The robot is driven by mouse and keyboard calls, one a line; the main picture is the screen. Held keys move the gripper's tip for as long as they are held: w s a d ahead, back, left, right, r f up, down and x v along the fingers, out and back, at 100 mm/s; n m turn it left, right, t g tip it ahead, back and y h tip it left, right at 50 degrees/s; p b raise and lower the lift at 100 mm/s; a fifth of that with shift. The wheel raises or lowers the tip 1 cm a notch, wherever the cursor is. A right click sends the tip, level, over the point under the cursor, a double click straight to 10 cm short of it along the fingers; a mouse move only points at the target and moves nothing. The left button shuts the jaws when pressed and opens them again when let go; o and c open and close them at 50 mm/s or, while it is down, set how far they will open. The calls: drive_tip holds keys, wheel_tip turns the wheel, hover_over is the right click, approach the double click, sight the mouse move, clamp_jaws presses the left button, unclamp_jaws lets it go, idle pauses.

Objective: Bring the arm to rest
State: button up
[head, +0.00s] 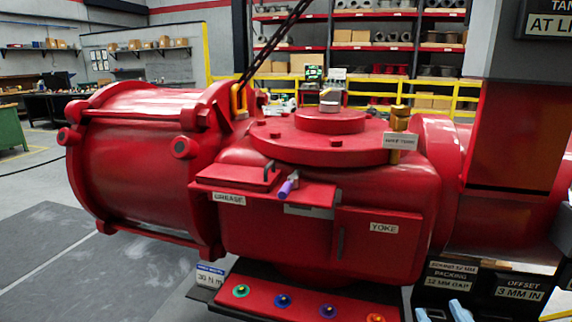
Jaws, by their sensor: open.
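A small purple-handled item (287,188) is at the front edge of the ledge above the GREASE label (230,198). A closed-looking panel (380,245) labelled YOKE is on the front. A brass-coloured fitting (399,118) stands upright at the right of the round top cover (320,140).
A red shelf (300,290) with several coloured round pieces juts out below the actuator. Two light blue items (460,310) show at the bottom edge, partly cut off, near a dark labelled stand (485,285). A chain (275,45) slants above. Open floor (45,265) lies left.

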drive_tip(key=s+a+f+m+g, duration=0.1)
drive_tip(key=s+f, duration=0.2)
drive_tip(key=s, duration=0.7)
drive_tip(key=s+a+f+m+g, duration=0.15)
drive_tip(key=s+f, duration=0.25)
drive_tip(key=s, duration=0.6)
drive_tip(key=s+r+y, duration=0.1)
drive_tip(key=s+r, duration=0.2)
drive_tip(key=s, duration=1.2)
drive_tip(key=shift+d+r, duration=0.2)
drive_tip(key=shift+r, duration=0.05)
drive_tip(key=shift+m, duration=0.25)
